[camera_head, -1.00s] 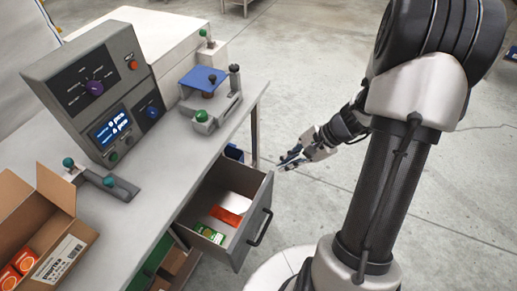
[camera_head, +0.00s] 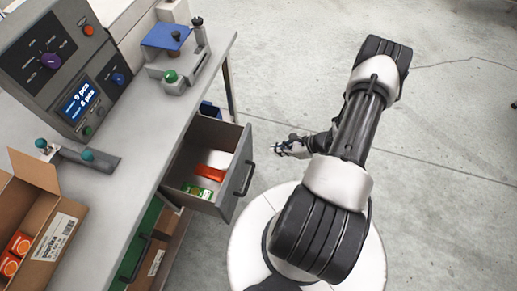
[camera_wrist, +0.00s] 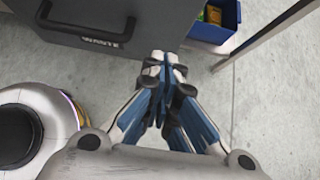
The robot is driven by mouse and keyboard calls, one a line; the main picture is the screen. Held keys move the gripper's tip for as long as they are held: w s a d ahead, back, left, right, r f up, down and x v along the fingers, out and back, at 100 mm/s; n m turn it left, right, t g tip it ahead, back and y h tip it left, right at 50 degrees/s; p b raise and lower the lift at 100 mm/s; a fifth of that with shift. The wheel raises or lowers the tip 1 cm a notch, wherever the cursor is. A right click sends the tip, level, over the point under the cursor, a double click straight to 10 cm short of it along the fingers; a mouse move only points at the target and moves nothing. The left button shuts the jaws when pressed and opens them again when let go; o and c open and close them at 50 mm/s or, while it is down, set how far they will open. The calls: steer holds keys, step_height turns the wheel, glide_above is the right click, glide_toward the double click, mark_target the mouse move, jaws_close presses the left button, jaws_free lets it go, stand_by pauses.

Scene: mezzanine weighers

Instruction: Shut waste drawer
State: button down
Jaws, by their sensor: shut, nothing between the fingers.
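The grey waste drawer (camera_head: 224,190) stands pulled out from under the bench in the head view. An orange-red packet (camera_head: 210,172) and a green packet (camera_head: 197,190) lie in it. Its dark bar handle (camera_head: 244,178) is on the front face. In the wrist view the drawer front (camera_wrist: 130,22) shows upper left with the word WASTE and its handle (camera_wrist: 85,25). My gripper (camera_head: 277,149) is shut and empty, to the right of the drawer front, apart from the handle. In the wrist view my gripper (camera_wrist: 165,58) points toward the right end of the drawer front; contact cannot be told.
The bench top (camera_head: 150,130) carries a control panel (camera_head: 70,75), a blue-plated weigher (camera_head: 172,45) and an open carton (camera_head: 45,235). A green drawer (camera_head: 140,245) sits below. A blue bin (camera_wrist: 215,25) and bench leg (camera_wrist: 265,35) are beside the drawer.

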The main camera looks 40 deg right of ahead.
mark_target(250, 150)
steer(key=shift+w+a+f+b, duration=0.25)
steer(key=shift+w+a+f, duration=0.35)
steer(key=shift+w+a, duration=0.35)
steer(key=shift+w+a+f+b, duration=0.3)
steer(key=shift+w+a+f, duration=0.4)
steer(key=shift+w, duration=0.45)
steer(key=shift+w+a+f+b, duration=0.25)
steer(key=shift+w+a+f, duration=0.3)
steer(key=shift+w+a, duration=0.4)
steer(key=shift+w+d, duration=0.1)
steer(key=shift+w, duration=0.05)
